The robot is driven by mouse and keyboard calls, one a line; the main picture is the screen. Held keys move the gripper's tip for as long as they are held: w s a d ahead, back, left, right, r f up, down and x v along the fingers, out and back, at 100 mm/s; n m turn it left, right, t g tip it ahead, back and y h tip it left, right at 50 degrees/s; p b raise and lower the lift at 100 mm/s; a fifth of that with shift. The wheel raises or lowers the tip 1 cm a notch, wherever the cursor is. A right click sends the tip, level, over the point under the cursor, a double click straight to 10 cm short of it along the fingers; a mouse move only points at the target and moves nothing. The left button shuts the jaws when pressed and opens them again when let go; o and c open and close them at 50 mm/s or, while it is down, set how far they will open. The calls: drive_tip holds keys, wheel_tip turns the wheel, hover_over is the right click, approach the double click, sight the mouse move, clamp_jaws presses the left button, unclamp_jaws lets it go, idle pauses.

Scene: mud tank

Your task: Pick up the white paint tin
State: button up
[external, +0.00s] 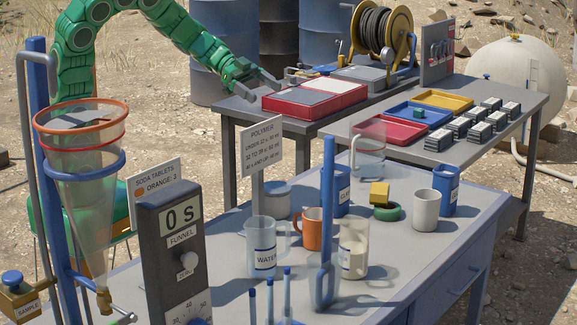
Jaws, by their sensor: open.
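A plain white cylinder (426,211), which looks like the white paint tin, stands upright on the right part of the grey front table (385,262). A pale grey-white lidded tin (276,200) stands behind the water jug; I cannot tell for sure which of the two is the paint tin. My gripper (265,82) is open and empty at the end of my green arm. It is near the left end of the red tray box (318,99) on the back table, far from both tins.
A water jug (262,246), an orange mug (312,229), a blue post (328,195) and a polymer sign (261,148) crowd the left part.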

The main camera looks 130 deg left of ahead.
drive_tip(key=s+d+f+h, duration=0.1)
drive_tip(key=s, duration=0.1)
approach(287, 204)
drive_tip(key=shift+s+d, duration=0.1)
drive_tip(key=shift+s, duration=1.05)
drive_tip(key=shift+x, duration=1.45)
drive_tip(key=shift+w+f, duration=0.1)
drive_tip(key=shift+w, duration=0.65)
drive_tip(key=shift+w+f, duration=0.15)
drive_tip(key=shift+w, duration=0.6)
drive_tip(key=shift+x, duration=1)
drive_tip(key=c, duration=1.1)
drive_tip(key=shift+r, duration=0.15)
